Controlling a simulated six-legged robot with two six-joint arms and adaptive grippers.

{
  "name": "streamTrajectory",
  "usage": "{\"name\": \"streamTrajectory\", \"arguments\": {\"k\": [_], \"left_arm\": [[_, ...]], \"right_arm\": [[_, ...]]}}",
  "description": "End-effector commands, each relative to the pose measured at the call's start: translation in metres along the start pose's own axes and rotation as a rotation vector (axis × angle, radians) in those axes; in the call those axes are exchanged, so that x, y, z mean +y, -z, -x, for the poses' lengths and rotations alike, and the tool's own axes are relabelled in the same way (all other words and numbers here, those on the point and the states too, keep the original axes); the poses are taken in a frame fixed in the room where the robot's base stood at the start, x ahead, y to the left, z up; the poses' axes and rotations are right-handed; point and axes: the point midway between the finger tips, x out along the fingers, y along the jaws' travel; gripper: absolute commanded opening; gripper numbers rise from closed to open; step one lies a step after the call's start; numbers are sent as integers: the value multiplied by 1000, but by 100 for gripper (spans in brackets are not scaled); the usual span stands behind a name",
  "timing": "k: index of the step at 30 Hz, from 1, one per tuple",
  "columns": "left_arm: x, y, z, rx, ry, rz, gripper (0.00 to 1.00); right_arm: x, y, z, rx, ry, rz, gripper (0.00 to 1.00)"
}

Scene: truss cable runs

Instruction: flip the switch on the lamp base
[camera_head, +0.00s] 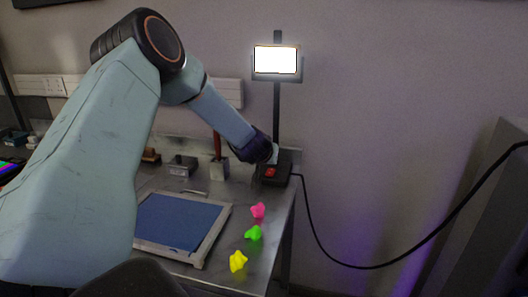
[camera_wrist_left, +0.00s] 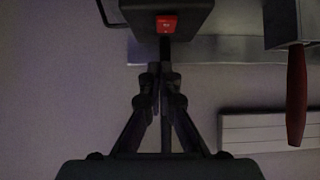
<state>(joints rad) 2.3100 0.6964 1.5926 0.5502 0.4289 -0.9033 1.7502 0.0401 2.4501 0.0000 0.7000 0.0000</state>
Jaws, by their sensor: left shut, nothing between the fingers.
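The lamp (camera_head: 277,60) is a bright, lit panel on a thin dark pole rising from a black base (camera_head: 283,178). The base stands at the right end of the bench, with a red switch (camera_head: 270,173) on it. In the left wrist view the red switch (camera_wrist_left: 166,24) shows on the dark base (camera_wrist_left: 190,10) at the top. My left gripper (camera_head: 271,156) is shut and empty, close to the switch at the base. In the wrist view the closed fingers (camera_wrist_left: 161,76) point towards the switch; I cannot tell whether they touch it. My right gripper is not in view.
A blue-topped tray (camera_head: 180,220) lies on the bench (camera_head: 215,275). Pink (camera_head: 258,211), green (camera_head: 253,233) and yellow (camera_head: 237,261) pieces lie right of it. A red-handled tool (camera_head: 217,145) stands in a metal holder (camera_head: 219,169) left of the lamp. A black cable (camera_head: 355,266) hangs at the right.

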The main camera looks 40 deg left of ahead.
Motion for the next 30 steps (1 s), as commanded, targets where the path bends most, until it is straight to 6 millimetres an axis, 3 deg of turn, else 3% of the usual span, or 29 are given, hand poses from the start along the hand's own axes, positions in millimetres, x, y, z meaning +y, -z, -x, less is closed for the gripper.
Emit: {"name": "streamTrajectory", "arguments": {"k": [6,12,30], "left_arm": [[1,1,37,0,-3,2,0],[1,-2,60,1,-1,1,0],[0,-4,67,1,0,-1,0]], "right_arm": [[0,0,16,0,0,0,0],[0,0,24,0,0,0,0],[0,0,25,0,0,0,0]]}}
